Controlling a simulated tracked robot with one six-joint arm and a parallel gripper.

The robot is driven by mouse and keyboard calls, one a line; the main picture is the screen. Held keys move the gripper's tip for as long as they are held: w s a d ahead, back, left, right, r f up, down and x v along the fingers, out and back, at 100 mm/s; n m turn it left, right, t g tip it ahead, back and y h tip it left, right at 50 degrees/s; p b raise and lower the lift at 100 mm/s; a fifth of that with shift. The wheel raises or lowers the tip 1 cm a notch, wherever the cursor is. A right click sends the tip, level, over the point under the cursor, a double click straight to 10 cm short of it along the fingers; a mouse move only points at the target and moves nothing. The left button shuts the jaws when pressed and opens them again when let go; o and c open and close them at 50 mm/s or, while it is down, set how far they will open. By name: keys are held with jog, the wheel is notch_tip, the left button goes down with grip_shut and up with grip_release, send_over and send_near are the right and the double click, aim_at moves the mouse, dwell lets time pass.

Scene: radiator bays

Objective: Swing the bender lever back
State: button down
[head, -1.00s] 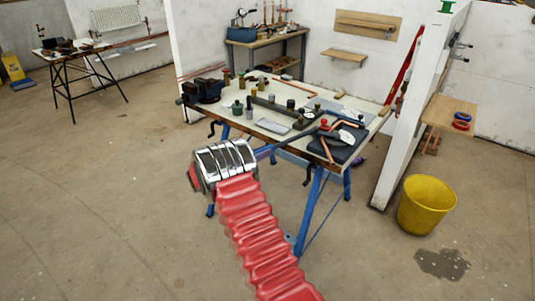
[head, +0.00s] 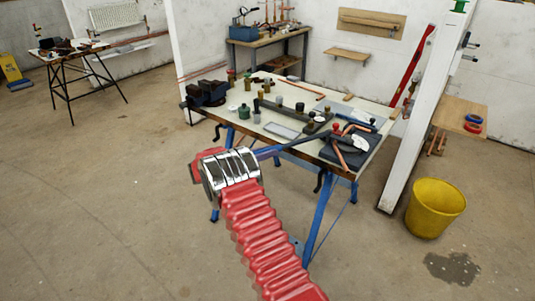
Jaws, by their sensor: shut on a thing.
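The bender lever (head: 290,143) is a long dark blue bar. It runs from the pipe bender, which has a red knob (head: 336,127), at the front right of the workbench (head: 280,121), out past the bench's front edge to my gripper (head: 246,157). My gripper is at the lever's outer end, shut on it. The silver wrist and red sleeve of my arm hide the fingers. Copper pipe pieces (head: 339,154) lie around the bender on a dark mat (head: 366,157).
A vise (head: 207,92) is at the bench's left corner. Small bottles and fittings stand across the bench top. Blue bench legs (head: 322,218) stand below. A yellow bucket (head: 436,207) and a wet patch (head: 453,267) are at right.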

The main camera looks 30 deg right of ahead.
jog(key=shift+w+a+r, duration=0.15)
jog(key=shift+w, duration=0.1)
jog(key=c, duration=1.7)
grip_release()
jog(key=shift+w, duration=0.1)
jog(key=shift+o, duration=1.1)
jog(key=shift+d, duration=0.2)
jog(key=shift+a, duration=0.1)
jog(key=a, duration=1.3)
jog(key=shift+a, duration=0.35)
jog(key=shift+w, duration=0.1)
